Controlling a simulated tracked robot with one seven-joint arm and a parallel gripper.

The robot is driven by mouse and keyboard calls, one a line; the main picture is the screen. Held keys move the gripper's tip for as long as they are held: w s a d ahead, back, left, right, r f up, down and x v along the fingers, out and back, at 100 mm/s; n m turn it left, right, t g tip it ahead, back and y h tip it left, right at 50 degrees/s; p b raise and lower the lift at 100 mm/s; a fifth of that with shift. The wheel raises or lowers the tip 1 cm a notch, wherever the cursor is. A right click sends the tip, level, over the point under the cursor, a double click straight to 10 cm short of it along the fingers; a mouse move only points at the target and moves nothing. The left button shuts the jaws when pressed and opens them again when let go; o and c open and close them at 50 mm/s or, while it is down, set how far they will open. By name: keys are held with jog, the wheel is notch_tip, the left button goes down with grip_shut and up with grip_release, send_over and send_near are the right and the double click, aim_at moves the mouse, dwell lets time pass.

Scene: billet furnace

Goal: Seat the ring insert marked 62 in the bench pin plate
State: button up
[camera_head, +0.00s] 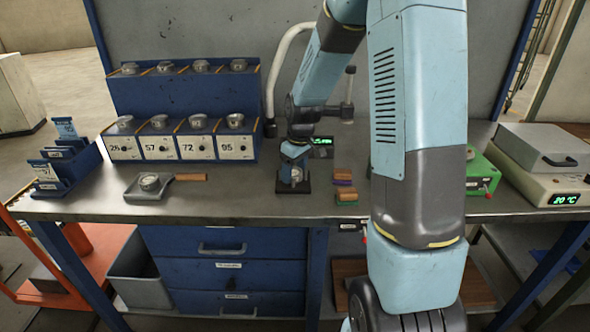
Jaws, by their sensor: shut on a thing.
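My gripper (294,168) points down at the middle of the bench and is shut on a small metal piece, which looks like the ring insert (296,176). Its mark cannot be read from here. Directly below is a small dark plate (281,188), which looks like the bench pin plate. The gripper hides most of the plate and its pin. I cannot tell whether the ring touches the plate or is held just above it.
A blue two-tier rack (185,95) with round metal pieces and numbered labels stands at the back left. A grey holder (139,192) with a metal round lies front left. Coloured wood-topped blocks (344,174) sit right of the plate. A green device (482,172) and a heater (540,190) stand right.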

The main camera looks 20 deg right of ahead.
aim_at(298, 173)
jog(key=shift+f, duration=0.2)
jog(key=o, duration=1.2)
notch_tip(298, 173, up, 11)
jog(key=s, duration=0.1)
jog(key=shift+s+d, duration=0.2)
jog(key=shift+d, duration=0.25)
dwell(0.6)
jog(key=s+r+m+t, duration=0.1)
jog(key=s+r, duration=0.3)
jog(key=s, duration=0.5)
jog(key=s+r+m+t, duration=0.1)
jog(key=s+r+m, duration=0.2)
jog(key=s+r, duration=0.2)
jog(key=s+r+m+t+h, duration=0.1)
jog(key=s+r, duration=0.3)
jog(key=s, duration=0.8)
jog(key=shift+s+a+r+m+t, duration=0.2)
jog(key=shift+s+a+m+t, duration=0.15)
jog(key=shift+m+t, duration=0.4)
